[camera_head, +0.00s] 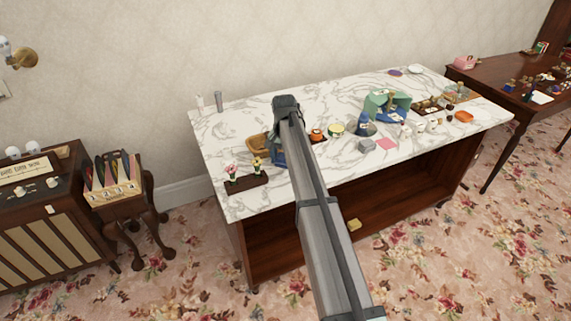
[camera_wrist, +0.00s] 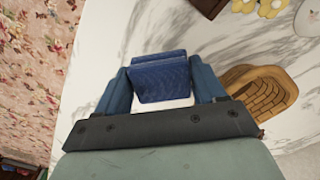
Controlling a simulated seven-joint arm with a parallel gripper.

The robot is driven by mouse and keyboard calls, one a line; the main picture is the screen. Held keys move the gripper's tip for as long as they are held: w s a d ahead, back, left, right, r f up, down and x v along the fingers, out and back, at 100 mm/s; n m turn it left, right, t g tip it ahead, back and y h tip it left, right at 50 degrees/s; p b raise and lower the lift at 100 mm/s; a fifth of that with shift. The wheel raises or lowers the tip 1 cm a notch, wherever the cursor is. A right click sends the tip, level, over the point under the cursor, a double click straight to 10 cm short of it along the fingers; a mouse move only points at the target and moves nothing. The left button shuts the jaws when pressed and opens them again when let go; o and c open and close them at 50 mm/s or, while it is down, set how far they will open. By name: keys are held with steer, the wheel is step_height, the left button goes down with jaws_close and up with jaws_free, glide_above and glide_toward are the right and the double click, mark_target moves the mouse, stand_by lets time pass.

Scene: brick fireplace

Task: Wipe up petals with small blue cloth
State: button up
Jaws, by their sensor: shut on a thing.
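My gripper (camera_wrist: 162,75) is shut on a small blue cloth (camera_wrist: 160,83), which sits folded between its two blue fingers in the wrist view. A white piece shows just below the cloth; I cannot tell what it is. In the head view my gripper (camera_head: 278,156) is over the front left part of the white marble counter (camera_head: 225,130), mostly hidden by my arm. Whether the cloth touches the marble is unclear. Small flowers (camera_head: 231,170) stand on a dark wooden tray (camera_head: 246,184) to its left. I cannot make out loose petals.
A brown woven basket (camera_wrist: 262,92) is close to the right of my gripper. Yellow flowers (camera_wrist: 272,8) are at the wrist view's top. The back left marble is mostly clear.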

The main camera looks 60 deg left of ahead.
steer(key=shift+r, duration=2.2)
